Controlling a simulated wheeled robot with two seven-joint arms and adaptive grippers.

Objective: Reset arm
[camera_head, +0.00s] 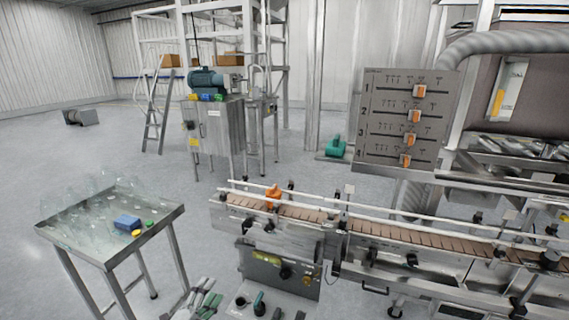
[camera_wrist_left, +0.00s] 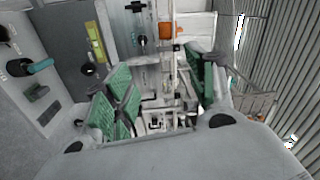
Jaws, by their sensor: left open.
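My left gripper (camera_head: 206,301) is at the bottom edge of the head view, between the steel table and a grey control panel (camera_head: 272,309). Its green finger pads also show in the left wrist view (camera_wrist_left: 166,98), spread apart with nothing held between them. The rest of the left arm is cut off by the head view's lower edge. My right gripper is in neither view. The control panel has a teal switch (camera_head: 259,303) and dark knobs; the switch also shows at the left of the wrist view (camera_wrist_left: 40,66).
A steel table (camera_head: 60,231) holds clear glass-like items, a blue block (camera_head: 127,222) and small caps. A conveyor (camera_head: 400,230) with an orange part (camera_head: 273,196) runs to the right. A slider board (camera_head: 382,125) stands behind it. Open floor lies left of the table.

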